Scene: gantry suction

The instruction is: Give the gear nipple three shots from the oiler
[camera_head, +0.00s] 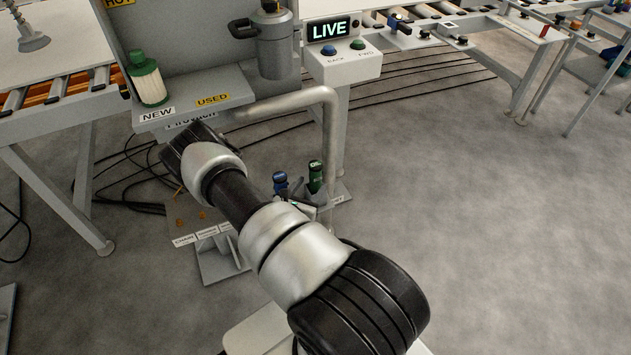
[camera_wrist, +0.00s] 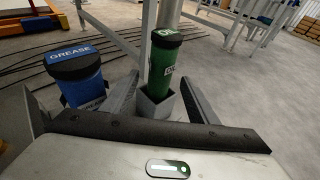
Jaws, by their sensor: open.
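A labelled plate (camera_head: 184,230) in the head view carries small orange fittings (camera_head: 180,222). One label reads CHAIN; the others are too small to read, so I cannot tell which fitting is the gear nipple. My arm covers part of that plate.
A blue grease can (camera_wrist: 78,75) stands left of the oiler, close to my left finger. A grey pipe (camera_head: 327,125) runs down just behind the oiler. Open floor lies to the right.

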